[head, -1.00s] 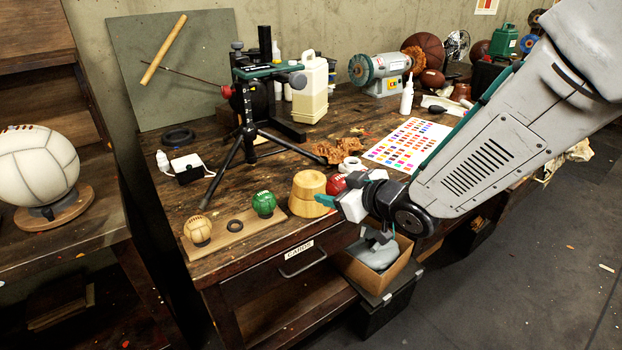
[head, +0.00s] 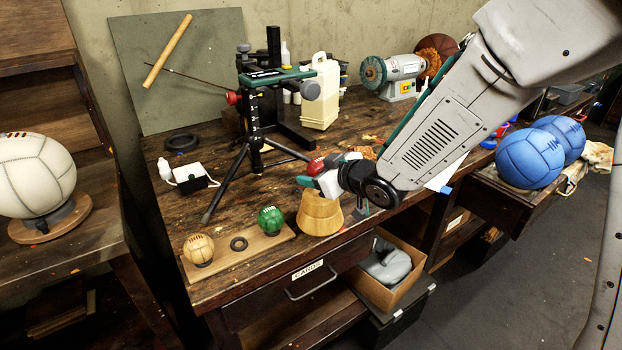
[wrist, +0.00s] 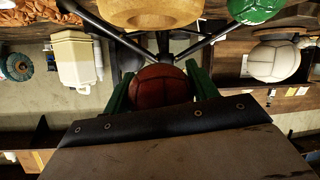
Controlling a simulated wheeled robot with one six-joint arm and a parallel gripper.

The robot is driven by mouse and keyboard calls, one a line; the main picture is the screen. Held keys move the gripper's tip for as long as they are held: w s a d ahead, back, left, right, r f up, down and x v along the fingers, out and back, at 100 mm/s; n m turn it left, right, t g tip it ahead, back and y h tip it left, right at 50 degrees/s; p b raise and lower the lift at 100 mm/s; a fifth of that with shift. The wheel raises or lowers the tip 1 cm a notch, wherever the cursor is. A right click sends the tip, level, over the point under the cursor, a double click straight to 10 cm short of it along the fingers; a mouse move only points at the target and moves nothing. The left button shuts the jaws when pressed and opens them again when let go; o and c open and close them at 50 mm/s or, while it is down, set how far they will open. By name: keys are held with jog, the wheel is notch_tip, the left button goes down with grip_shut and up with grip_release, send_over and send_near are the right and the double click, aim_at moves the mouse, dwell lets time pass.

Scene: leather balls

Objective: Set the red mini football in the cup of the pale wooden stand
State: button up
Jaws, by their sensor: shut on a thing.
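The red mini football (head: 316,166) is between the green fingers of my gripper (head: 308,180), which is shut on it. It also shows in the wrist view (wrist: 160,86), with a finger on each side. In the head view, the ball appears above the round yellow wooden block (head: 320,214); I cannot tell the exact gap. The pale wooden stand (head: 222,262) is a low board at the bench's front left edge. A tan ball (head: 199,249) sits at its left and a green ball (head: 271,220) at its right. Between them is an empty dark ring cup (head: 239,244).
A black tripod (head: 252,140) stands behind the stand, one leg reaching toward it. A white bottle (head: 320,92) and bench grinder (head: 392,76) are farther back. Two blue balls (head: 530,158) rest at right. An open carton (head: 385,285) sits below the bench edge.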

jog(key=f, duration=0.1)
jog(key=w+f, duration=0.1)
jog(key=shift+w+d+f, duration=0.2)
jog(key=shift+d+f, duration=0.15)
jog(key=shift+d, duration=0.05)
jog(key=shift+s+f, duration=0.1)
jog(key=shift+f, duration=0.25)
jog(key=shift+s+a+f, duration=0.1)
jog(key=shift+a+f, duration=0.05)
jog(key=shift+a, duration=0.3)
jog(key=o, duration=1)
jog(key=shift+f, duration=0.1)
jog(key=shift+o, duration=0.2)
jog(key=shift+d, duration=0.1)
jog(key=shift+r, duration=0.2)
jog(key=v, duration=1.2)
